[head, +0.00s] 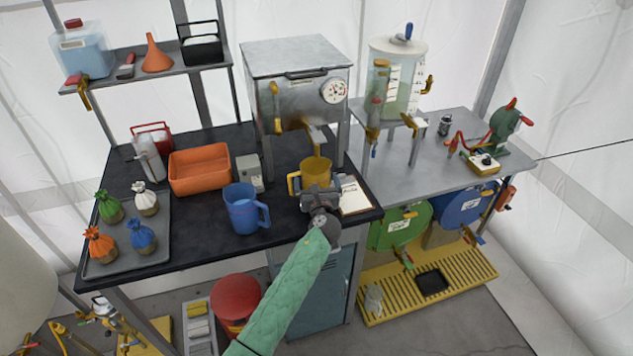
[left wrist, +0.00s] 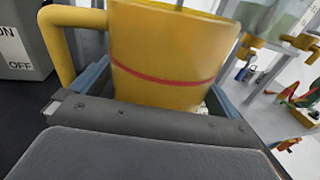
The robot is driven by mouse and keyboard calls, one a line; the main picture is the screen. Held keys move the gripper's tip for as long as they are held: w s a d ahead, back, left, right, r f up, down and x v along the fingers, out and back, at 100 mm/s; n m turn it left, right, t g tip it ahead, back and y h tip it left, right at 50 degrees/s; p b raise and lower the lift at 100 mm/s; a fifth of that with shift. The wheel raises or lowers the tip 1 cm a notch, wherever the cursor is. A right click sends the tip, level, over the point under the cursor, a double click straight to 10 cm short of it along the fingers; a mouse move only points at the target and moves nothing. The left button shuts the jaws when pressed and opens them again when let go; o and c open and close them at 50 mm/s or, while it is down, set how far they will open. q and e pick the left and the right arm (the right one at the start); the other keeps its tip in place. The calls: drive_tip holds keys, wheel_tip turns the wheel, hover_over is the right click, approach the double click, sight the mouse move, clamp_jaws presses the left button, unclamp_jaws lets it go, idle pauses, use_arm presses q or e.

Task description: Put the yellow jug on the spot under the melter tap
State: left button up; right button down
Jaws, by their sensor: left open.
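The yellow jug (head: 313,174) stands upright on the black bench, handle to the left. It appears below the brass tap (head: 316,137) of the grey metal melter (head: 296,82); the spot itself is hidden. My left gripper (head: 320,195) is at the near side of the jug, low down. In the left wrist view the jug (left wrist: 165,55) fills the middle, with a red line around it. The open left gripper (left wrist: 155,95) has a finger on either side of it; the fingertips are hidden. My right gripper is not in view.
A blue jug (head: 243,208) stands left of the yellow one, with a grey switch box (head: 249,172) behind it. A clipboard (head: 353,195) lies to the right. An orange tray (head: 199,169) and a dark tray (head: 160,240) with several tied bags are further left.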

use_arm(q)
drive_tip(key=shift+s, duration=0.4)
drive_tip(key=s+b, duration=0.1)
drive_tip(key=s, duration=0.2)
drive_tip(key=s+d+b, duration=0.1)
drive_tip(key=s, duration=0.2)
drive_tip(key=s+b, duration=0.1)
drive_tip(key=s, duration=0.2)
drive_tip(key=shift+s+d, duration=0.15)
drive_tip(key=shift+s, duration=0.2)
drive_tip(key=shift+s+d+r, duration=0.1)
drive_tip(key=shift+s, duration=0.65)
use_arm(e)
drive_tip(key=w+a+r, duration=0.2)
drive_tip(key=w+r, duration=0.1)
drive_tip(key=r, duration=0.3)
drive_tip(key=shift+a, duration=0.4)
